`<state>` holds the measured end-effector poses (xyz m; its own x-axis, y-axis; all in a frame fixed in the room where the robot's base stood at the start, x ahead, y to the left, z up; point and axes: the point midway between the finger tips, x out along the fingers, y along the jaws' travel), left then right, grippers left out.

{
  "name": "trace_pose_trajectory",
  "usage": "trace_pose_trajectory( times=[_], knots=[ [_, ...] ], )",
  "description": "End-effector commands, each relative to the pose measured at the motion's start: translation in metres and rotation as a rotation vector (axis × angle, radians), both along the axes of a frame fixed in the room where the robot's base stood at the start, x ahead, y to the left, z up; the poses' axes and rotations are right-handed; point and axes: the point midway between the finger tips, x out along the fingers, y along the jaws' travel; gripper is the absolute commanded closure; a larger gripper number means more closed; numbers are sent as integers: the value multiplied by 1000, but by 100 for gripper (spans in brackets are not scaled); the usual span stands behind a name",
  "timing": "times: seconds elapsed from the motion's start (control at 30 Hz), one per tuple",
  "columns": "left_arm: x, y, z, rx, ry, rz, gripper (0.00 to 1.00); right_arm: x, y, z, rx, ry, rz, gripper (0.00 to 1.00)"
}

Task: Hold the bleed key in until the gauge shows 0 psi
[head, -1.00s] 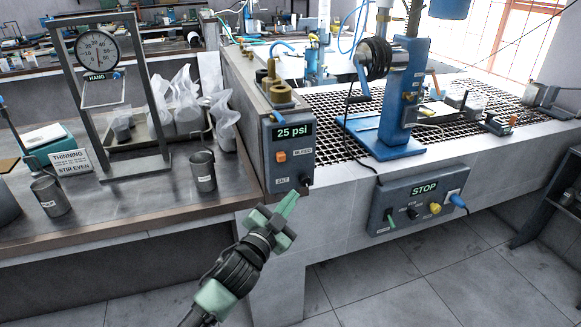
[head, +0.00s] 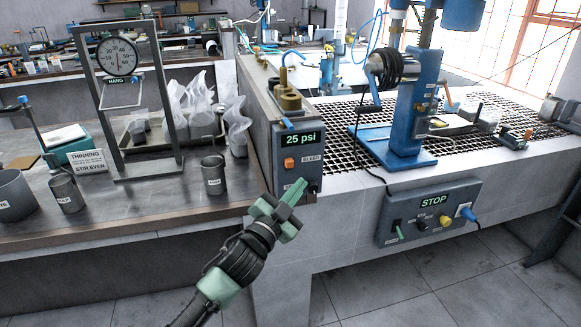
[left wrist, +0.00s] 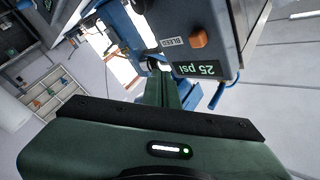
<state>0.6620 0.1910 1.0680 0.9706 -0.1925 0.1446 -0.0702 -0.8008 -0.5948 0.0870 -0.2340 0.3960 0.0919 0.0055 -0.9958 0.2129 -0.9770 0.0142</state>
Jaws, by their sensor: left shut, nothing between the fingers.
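The gauge box (head: 302,170) is dark blue-grey, and its green display (head: 300,140) reads 25 psi. The bleed key (head: 290,162) is a square orange button beside the BLEED label, and it stands out from the box face. My left gripper (head: 301,184) is shut and empty, its tip in front of the lower part of the box, below the orange key. In the left wrist view the fingers (left wrist: 163,95) point toward the box face, and the orange key (left wrist: 198,39) appears off to the right of them. I see no contact with the key. My right gripper is not in view.
A control panel (head: 425,208) showing STOP is on the bench front to the right. A metal cup (head: 213,175) stands left of the box. A blue stand (head: 405,110) rises from the grating behind. Open floor lies below.

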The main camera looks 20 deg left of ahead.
Motion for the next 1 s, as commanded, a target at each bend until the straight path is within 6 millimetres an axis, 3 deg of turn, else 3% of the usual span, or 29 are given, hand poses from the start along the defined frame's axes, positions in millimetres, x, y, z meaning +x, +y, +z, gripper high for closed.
trace_pose_trajectory(
  times=[0.4, 1.0],
  knots=[
    [43, 29, 0, 1, 0, 0, 100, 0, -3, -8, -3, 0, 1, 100],
    [48, 33, 0, -1, 0, 0, 100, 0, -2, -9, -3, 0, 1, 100]
  ],
)
